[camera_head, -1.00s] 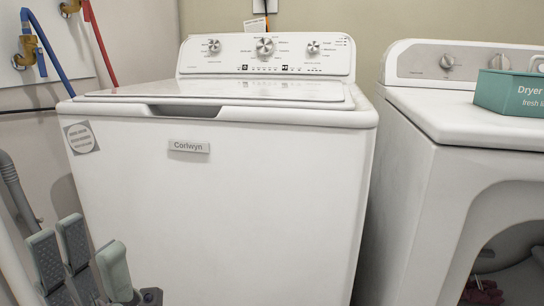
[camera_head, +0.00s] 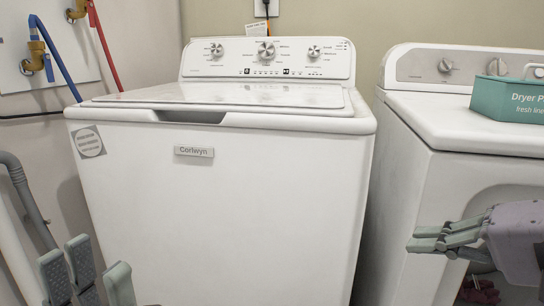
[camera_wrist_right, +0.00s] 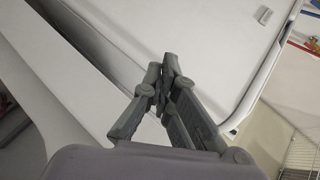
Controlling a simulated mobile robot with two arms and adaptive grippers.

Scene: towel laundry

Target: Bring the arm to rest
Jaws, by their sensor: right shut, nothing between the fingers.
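My right gripper (camera_head: 418,239) comes in from the right edge of the head view, in front of the dryer's front. Its fingers point left and are shut with nothing between them. In the right wrist view its fingertips (camera_wrist_right: 172,65) meet, with white panels behind them. My left gripper (camera_head: 95,268) is at the bottom left of the head view, fingers up, in front of the washer's lower left. Its fingers stand apart, with nothing seen between them.
The white washer (camera_head: 225,225) stands in the middle with its lid down. The white dryer (camera_head: 400,200) stands at right, with a teal box (camera_head: 508,98) on top and dark red cloth (camera_head: 478,292) low in its front opening. A grey hose (camera_head: 28,195) hangs at left.

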